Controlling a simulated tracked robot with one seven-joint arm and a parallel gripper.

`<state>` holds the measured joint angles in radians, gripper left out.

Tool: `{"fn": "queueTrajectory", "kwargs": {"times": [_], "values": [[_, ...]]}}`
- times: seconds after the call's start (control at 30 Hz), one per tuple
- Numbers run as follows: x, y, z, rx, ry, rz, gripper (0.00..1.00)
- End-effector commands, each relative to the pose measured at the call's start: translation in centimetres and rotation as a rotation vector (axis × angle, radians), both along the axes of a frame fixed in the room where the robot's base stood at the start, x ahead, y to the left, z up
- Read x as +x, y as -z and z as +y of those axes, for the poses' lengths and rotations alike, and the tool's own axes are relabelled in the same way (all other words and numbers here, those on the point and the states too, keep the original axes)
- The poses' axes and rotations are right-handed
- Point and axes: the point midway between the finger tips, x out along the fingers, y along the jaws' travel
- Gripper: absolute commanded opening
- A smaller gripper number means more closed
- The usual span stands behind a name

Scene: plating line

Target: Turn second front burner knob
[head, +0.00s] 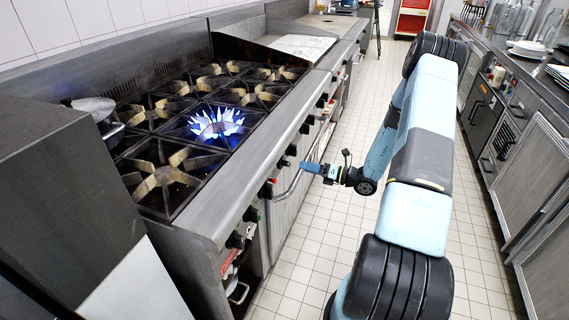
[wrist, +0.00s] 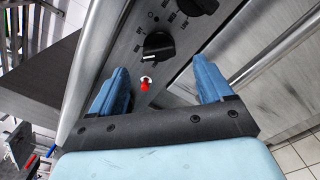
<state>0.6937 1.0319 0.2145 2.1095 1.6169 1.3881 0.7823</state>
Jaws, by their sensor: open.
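A black burner knob (wrist: 158,46) with a white mark sits on the steel front panel, in the wrist view just beyond and between my fingertips. A red-tipped part (wrist: 145,86) is beside it, between the fingers. My gripper (wrist: 162,76) is open, with its two blue fingers apart and nothing held. In the head view my gripper (head: 303,167) is level with the row of knobs, close to the panel. A second black knob (wrist: 197,5) is cut by the top edge of the wrist view. I cannot tell whether a finger touches the panel.
A blue flame (head: 216,124) burns on the stove top among several grates. A pan (head: 94,106) stands at the left back. A steel rail (head: 292,186) runs below the knobs. Tiled floor (head: 318,228) lies between stove and right counter (head: 515,125).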

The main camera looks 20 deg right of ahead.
Motion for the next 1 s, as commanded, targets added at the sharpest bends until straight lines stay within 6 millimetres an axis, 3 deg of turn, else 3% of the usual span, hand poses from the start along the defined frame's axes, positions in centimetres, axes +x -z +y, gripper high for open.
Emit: {"fn": "queueTrajectory", "kwargs": {"times": [0.3, 0.5, 1.0], "values": [[3.3, 0.0, 4.7, -0.001, -0.004, 0.0, 0.8], [4.8, 0.0, 6.7, -0.002, -0.003, 0.0, 0.8], [5.5, 0.0, 7.7, -0.001, -0.002, 0.0, 0.79]]}}
